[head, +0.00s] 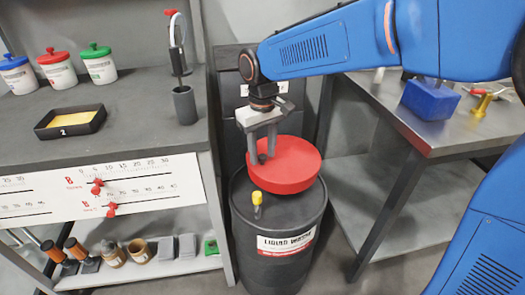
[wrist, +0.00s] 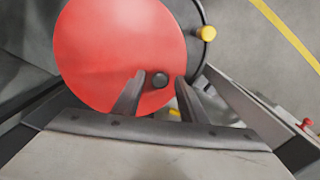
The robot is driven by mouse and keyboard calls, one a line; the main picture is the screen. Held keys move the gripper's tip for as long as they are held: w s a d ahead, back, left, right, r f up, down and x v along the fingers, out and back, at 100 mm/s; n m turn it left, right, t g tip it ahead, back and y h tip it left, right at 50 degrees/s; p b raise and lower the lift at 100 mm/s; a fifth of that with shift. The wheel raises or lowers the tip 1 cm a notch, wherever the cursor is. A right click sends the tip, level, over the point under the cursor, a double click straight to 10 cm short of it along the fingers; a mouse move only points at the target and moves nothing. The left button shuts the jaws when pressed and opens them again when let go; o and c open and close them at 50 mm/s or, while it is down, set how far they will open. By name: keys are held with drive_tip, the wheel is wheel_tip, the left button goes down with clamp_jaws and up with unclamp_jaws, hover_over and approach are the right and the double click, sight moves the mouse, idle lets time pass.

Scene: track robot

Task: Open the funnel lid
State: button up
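The funnel lid is a round red disc (head: 295,170) on top of a black drum (head: 275,225) labelled as liquid waste. It looks shut and flat. In the wrist view the red lid (wrist: 120,50) fills the upper middle, with a small dark knob (wrist: 160,80) near its edge. My gripper (head: 262,160) points down at the lid's left edge. In the wrist view its two fingers (wrist: 159,79) stand on either side of the knob, with a gap showing on both sides. The gripper is open, and I cannot see contact.
A yellow-capped piece (head: 257,205) stands on the drum's front rim. A grey bench (head: 140,130) with jars and a black tray (head: 70,122) is on the left.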

sight(282, 161)
clamp_jaws()
drive_tip(key=shift+r, duration=0.1)
drive_tip(key=shift+w+d+r+y, duration=0.1)
drive_tip(key=shift+d+r+y, duration=0.25)
drive_tip(key=shift+r+y, duration=0.25)
drive_tip(key=w+d+r+g+y, duration=0.3)
drive_tip(key=d+r+y, duration=0.8)
drive_tip(key=d, duration=0.4)
drive_tip(key=shift+w+d+r+g+y, duration=0.15)
drive_tip(key=shift+w+r+g+y, duration=0.15)
drive_tip(key=shift+w+r, duration=0.4)
